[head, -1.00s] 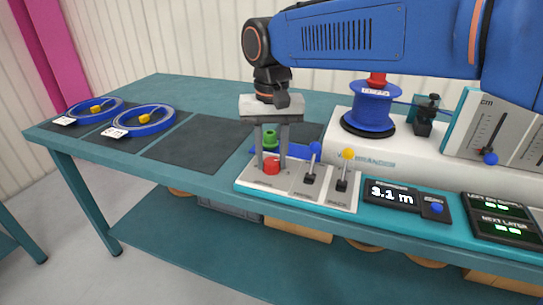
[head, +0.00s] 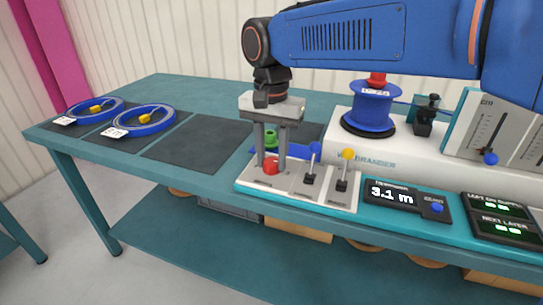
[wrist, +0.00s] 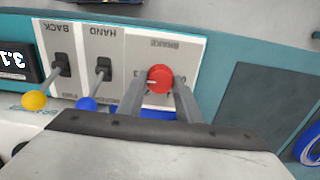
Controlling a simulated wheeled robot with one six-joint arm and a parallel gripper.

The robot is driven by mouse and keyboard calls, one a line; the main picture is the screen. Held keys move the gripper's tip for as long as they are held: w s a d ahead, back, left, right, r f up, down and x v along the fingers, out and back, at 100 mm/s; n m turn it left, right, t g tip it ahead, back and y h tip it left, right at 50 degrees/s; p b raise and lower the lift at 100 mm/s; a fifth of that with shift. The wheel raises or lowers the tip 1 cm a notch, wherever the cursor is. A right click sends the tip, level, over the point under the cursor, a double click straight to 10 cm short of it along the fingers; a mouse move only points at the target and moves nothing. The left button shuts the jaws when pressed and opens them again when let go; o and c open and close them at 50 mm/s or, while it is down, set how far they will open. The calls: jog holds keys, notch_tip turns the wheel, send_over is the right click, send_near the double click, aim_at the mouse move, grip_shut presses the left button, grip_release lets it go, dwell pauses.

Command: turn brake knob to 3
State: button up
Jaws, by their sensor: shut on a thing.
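The red brake knob (head: 271,166) sits on the pale brake panel (head: 256,178) at the left end of the control strip. It also shows in the wrist view (wrist: 160,79), with a light pointer line on its left side, toward a digit that looks like 3. My gripper (head: 271,165) points down over the panel, its two fingers shut on the knob, one on each side. In the wrist view its fingers (wrist: 159,88) reach the knob's lower edge. Parts of the dial markings are hidden by the fingers.
Beside the knob stand a blue-tipped lever (head: 314,150) and a yellow-tipped lever (head: 347,155). A display (head: 391,194) reads 3.1 m. A blue reel (head: 370,108) stands behind. Blue cable coils (head: 143,121) lie on dark mats at the left; one mat (head: 198,143) is empty.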

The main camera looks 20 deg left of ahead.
aim_at(271, 161)
jog(key=o, duration=1)
jog(key=shift+o, duration=0.2)
jog(key=shift+r, duration=0.15)
notch_tip(271, 161, up, 17)
jog(key=shift+s+r, duration=0.1)
